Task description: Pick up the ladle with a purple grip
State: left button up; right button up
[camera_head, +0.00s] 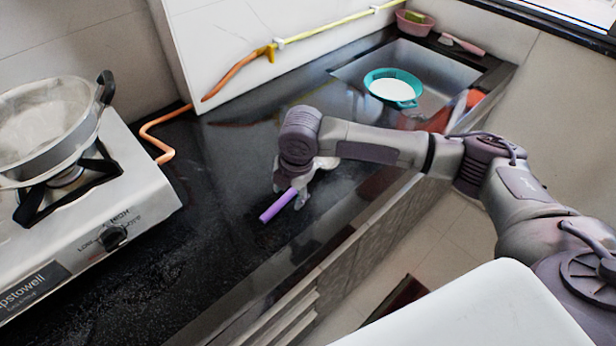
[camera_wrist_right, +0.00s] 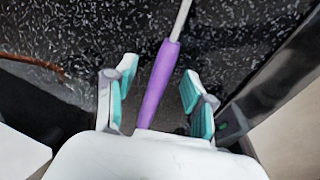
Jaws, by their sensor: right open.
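The ladle's purple grip (camera_head: 278,205) shows on the black countertop in the head view, partly hidden by my right gripper (camera_head: 290,190). In the right wrist view the purple grip (camera_wrist_right: 158,85) runs between the two open fingers of my right gripper (camera_wrist_right: 157,95), with a gap on each side. A thin metal shaft (camera_wrist_right: 181,20) leads up from the grip to the top edge of that view. My left gripper is not in view.
A gas stove (camera_head: 150,190) with a steel pot (camera_head: 45,125) stands at the left. An orange hose (camera_head: 155,140) lies by the wall. A sink (camera_head: 440,68) at the back right holds a teal basin (camera_head: 408,101). The counter (camera_head: 215,245) left of the grip is clear.

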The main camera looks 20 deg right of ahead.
aim_at(292, 190)
grip_shut()
jog(key=shift+r, duration=0.1)
dwell(0.3)
jog(key=r, duration=0.4)
jog(key=shift+w+d+r, duration=0.25)
jog(key=shift+w+d, duration=0.05)
jog(key=shift+d, duration=0.1)
jog(key=w+d+r+b, duration=0.1)
jog(key=w+d+r, duration=0.5)
jog(key=d, duration=0.2)
jog(key=shift+w+d+r, duration=0.2)
jog(key=shift+w+d, duration=0.05)
jog(key=shift+d, duration=0.05)
